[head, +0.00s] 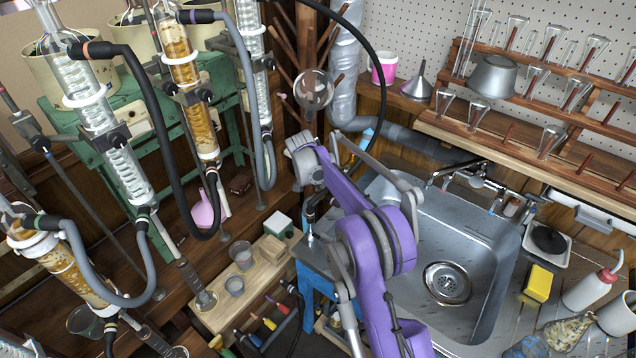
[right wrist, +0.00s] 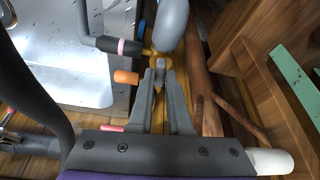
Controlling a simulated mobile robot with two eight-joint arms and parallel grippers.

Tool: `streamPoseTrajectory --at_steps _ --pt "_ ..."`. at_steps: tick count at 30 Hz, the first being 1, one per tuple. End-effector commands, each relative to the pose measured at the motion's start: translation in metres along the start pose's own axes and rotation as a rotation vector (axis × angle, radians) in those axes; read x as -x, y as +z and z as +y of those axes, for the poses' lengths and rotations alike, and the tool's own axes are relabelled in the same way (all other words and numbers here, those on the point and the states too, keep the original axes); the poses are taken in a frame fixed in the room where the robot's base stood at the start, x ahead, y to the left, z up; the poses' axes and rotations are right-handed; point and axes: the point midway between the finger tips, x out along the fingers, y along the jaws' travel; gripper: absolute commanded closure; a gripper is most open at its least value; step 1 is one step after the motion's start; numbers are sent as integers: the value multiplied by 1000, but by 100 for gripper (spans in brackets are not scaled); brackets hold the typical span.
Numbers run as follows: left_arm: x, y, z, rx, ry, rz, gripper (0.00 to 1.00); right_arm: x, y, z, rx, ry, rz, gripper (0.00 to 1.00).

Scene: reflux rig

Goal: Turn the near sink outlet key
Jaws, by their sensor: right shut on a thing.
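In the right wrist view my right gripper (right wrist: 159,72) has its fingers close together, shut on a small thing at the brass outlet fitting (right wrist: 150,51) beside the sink. I take it for the near sink outlet key; the fingertips hide most of it. A black hose end with a pink band (right wrist: 118,45) sits just left of the fitting. In the head view my purple right arm reaches up along the left side of the sink (head: 480,240), and its own links hide the fingers and the key. My left gripper is in neither view.
An orange-tipped piece (right wrist: 126,77) is close left of the fingers, and a grey hose (right wrist: 172,22) is just above them. Glass condensers (head: 105,135) with hoses stand at the left. A yellow sponge (head: 538,283) lies right of the sink. The basin is empty.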

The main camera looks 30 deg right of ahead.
Motion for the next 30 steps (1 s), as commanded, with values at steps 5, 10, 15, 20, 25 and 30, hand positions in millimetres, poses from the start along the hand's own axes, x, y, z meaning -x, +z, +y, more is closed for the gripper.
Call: streamPoseTrajectory --at_steps 5,10,15,20,25,30 --pt "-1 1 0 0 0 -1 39 0 0 1 40 -18 0 100" --pt "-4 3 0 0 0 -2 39 0 0 2 127 -54 0 100" --pt "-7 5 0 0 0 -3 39 0 -1 3 259 -109 1 100" --pt "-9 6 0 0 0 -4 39 -1 -2 5 398 -167 2 100" --pt "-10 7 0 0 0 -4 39 -1 -2 6 546 -228 1 100" --pt "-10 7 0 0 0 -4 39 -1 -3 7 695 -290 1 100"
